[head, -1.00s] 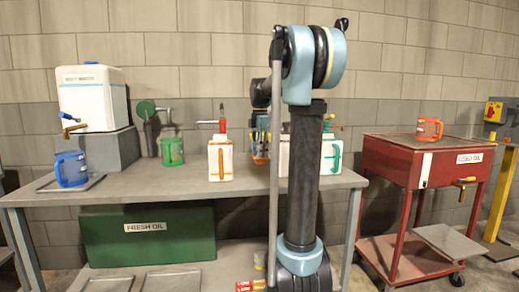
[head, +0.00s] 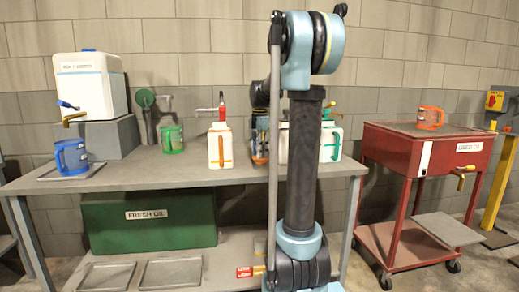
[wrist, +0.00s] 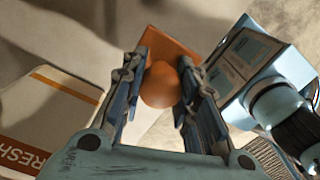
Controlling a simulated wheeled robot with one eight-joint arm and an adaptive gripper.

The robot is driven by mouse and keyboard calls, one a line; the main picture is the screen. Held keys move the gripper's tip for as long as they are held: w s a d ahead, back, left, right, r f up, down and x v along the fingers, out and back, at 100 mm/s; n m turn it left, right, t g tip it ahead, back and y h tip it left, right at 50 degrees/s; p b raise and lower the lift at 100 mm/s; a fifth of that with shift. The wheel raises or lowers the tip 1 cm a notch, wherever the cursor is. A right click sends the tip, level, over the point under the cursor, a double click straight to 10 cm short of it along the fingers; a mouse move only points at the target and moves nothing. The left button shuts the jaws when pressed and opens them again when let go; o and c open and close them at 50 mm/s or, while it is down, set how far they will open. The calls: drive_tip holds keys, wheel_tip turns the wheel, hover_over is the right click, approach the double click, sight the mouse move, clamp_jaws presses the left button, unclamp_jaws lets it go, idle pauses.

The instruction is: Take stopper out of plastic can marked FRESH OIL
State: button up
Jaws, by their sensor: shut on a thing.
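My gripper (wrist: 162,62) is shut on an orange round knob (wrist: 158,88), which looks like the stopper, in the wrist view. A flat orange piece shows just beyond the knob; I cannot tell if it is part of the same thing. A pale can (wrist: 48,117) with an orange stripe and a label beginning FRESH lies at the left, beside the fingers. I cannot tell whether the stopper is still seated in a neck.
A green-striped can (head: 330,146) stands right. Green (head: 171,139) and blue (head: 71,156) mugs are further left. A red cart (head: 420,151) stands right of the bench (head: 180,180).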

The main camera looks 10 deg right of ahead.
drive_tip(key=shift+f, duration=1.55)
drive_tip(key=shift+f, duration=0.1)
drive_tip(key=o, duration=1.2)
wheel_tip(320, 180, up, 12)
drive_tip(key=shift+f, duration=0.1)
